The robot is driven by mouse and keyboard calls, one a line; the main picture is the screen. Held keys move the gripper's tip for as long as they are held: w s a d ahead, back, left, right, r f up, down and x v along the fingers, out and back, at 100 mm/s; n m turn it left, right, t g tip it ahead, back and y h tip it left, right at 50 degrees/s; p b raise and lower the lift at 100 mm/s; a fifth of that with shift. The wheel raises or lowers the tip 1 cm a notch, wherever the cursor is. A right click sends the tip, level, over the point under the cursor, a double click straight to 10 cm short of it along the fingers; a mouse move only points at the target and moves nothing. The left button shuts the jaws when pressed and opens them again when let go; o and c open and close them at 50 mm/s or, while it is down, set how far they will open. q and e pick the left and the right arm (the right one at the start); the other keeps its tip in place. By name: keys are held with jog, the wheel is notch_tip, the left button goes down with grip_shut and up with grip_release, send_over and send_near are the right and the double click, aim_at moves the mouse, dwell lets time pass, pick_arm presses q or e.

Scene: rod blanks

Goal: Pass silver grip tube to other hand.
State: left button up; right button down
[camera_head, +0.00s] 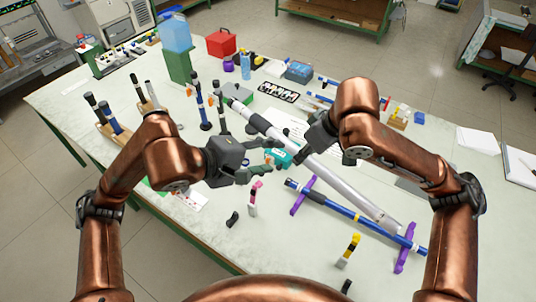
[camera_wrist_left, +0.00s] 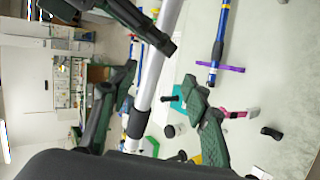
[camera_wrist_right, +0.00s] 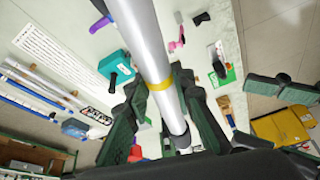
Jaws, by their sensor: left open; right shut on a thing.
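The silver grip tube (camera_head: 345,180) is long and pale, with dark bands and a dark far end. It hangs slanted above the table, from the upper left to the lower right. My right gripper (camera_head: 306,146) is shut on it near its middle; the right wrist view shows the tube (camera_wrist_right: 150,45) between the fingers, with a yellow ring at the grip. My left gripper (camera_head: 270,158) is open and empty, left of the tube and close to it. In the left wrist view the tube (camera_wrist_left: 150,85) crosses between the open fingers; whether they touch it I cannot tell.
A blue rod (camera_head: 345,213) lies on purple supports (camera_head: 303,196) below the tube. A pink-topped piece (camera_head: 254,199) and a yellow-topped piece (camera_head: 349,250) stand nearby.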

aim_at(291, 152)
pick_arm(q)
jog(key=x, duration=1.2)
jog(key=shift+w+a, duration=0.2)
jog(key=shift+w, duration=0.1)
jog(key=shift+c, duration=0.5)
grip_shut()
pick_arm(e)
jog(key=shift+d, duration=0.1)
jog(key=c, duration=1.6)
grip_release()
